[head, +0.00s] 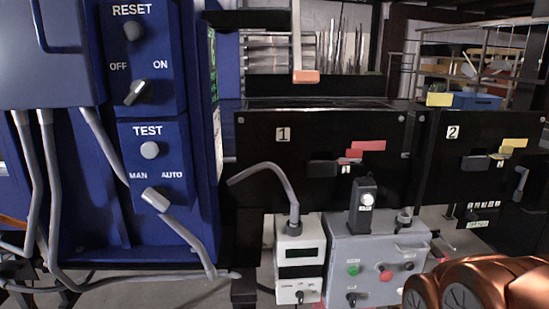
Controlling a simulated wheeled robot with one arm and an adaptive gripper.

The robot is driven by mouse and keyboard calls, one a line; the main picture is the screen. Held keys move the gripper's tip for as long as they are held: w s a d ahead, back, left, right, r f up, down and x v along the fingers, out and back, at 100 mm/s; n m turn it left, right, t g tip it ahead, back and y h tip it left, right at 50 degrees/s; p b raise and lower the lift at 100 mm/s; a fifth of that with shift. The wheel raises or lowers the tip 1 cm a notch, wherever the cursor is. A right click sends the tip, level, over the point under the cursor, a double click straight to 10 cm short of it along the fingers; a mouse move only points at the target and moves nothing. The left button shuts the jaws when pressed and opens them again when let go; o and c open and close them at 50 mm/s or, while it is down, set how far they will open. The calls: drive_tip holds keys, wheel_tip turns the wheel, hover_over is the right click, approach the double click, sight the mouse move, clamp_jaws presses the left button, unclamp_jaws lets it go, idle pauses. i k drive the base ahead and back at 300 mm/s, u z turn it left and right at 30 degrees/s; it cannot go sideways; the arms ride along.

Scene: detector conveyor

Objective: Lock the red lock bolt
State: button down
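The red lock bolt (350,155) is on the front of the black panel marked 1, right of the middle of the head view. It shows as small red parts beside a dark block, below and left of a larger red plate (368,146). Whether the bolt is locked cannot be told at this size. My gripper is not in view. Only copper-coloured rounded links of my arm show at the lower right, below and right of the bolt and apart from it.
A blue control cabinet (90,220) with knobs and grey cables stands at the left. A grey button box (380,285) and a white meter box (299,262) stand below panel 1. Panel 2 (450,190), with yellow parts, is at the right. An orange-tipped lever (305,77) hangs above panel 1.

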sight(447, 257)
drive_tip(key=z, duration=2.35)
drive_tip(key=i, duration=0.55)
drive_tip(key=u, duration=2.25)
drive_tip(key=i, duration=0.25)
drive_tip(key=z, duration=0.1)
